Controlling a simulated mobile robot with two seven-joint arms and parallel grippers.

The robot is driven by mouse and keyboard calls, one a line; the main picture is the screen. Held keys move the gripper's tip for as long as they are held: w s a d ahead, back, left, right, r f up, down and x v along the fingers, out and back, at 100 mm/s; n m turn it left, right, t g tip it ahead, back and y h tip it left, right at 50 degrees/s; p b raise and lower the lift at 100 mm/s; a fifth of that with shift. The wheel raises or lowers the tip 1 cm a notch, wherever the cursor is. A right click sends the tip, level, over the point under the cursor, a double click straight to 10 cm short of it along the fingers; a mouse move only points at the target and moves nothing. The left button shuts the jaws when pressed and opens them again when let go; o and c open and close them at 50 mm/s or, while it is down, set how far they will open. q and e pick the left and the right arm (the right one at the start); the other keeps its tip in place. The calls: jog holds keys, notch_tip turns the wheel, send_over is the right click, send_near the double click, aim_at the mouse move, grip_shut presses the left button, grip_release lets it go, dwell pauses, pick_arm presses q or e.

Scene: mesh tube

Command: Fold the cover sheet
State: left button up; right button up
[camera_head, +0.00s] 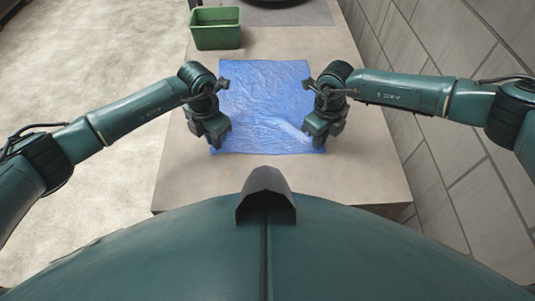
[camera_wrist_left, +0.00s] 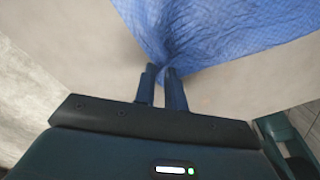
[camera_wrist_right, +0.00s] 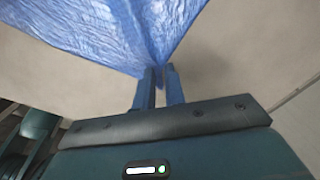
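The blue cover sheet (camera_head: 264,95) lies spread on the table, wrinkled, with its near edge towards me. My left gripper (camera_head: 215,143) is at the sheet's near left corner. In the left wrist view its fingers (camera_wrist_left: 160,74) are close together with the sheet's gathered corner (camera_wrist_left: 172,58) pinched between them. My right gripper (camera_head: 318,142) is at the near right corner. In the right wrist view its fingers (camera_wrist_right: 160,74) are nearly closed on the other corner (camera_wrist_right: 152,60). The fingertips are small and partly hidden in the head view.
The table (camera_head: 185,165) is bare in front of the sheet and on both sides. A green bin (camera_head: 215,30) stands at the back left, beyond the sheet. A dark grey mat (camera_head: 310,14) lies at the far end. A tiled wall (camera_head: 440,50) runs along the right.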

pick_arm(q)
jog(key=shift+a+f, duration=0.1)
grip_shut()
pick_arm(e)
jog(key=shift+d+f, duration=0.1)
grip_shut()
pick_arm(q)
jog(key=shift+a, duration=0.1)
pick_arm(e)
jog(key=shift+d, duration=0.1)
